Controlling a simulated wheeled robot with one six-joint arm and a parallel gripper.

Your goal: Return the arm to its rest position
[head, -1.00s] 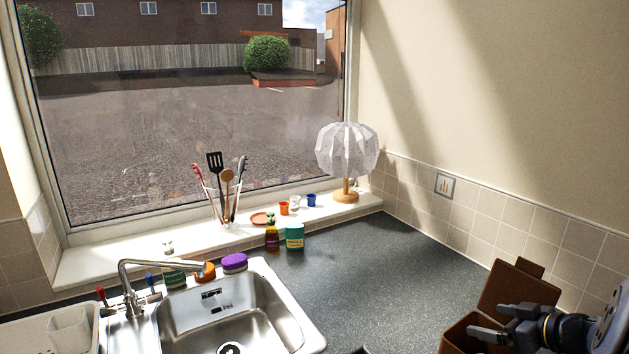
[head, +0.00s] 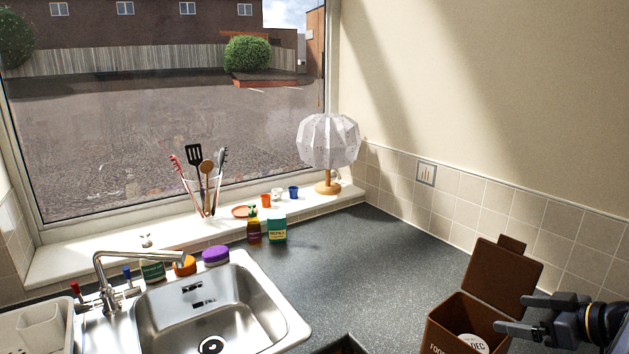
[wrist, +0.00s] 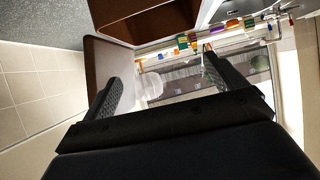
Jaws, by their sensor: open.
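My gripper (head: 518,314) is at the lower right in the head view, beside the open brown box, with its fingers pointing left. Its jaws are open and nothing shows between them. In the wrist view, my gripper (wrist: 165,92) has its two dark fingers spread apart. The brown box (head: 452,328) stands on the dark counter with its lid (head: 500,275) raised at the back. A white round item (head: 472,343) with dark lettering lies inside the box. The box also shows at the top of the wrist view (wrist: 160,20).
A steel sink (head: 215,315) with a tap (head: 130,262) is at the lower left. A green tub (head: 277,230) and a dark bottle (head: 254,230) stand by the sill. A lamp (head: 328,150) and a utensil holder (head: 206,200) stand on the sill. The middle counter (head: 350,270) is clear.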

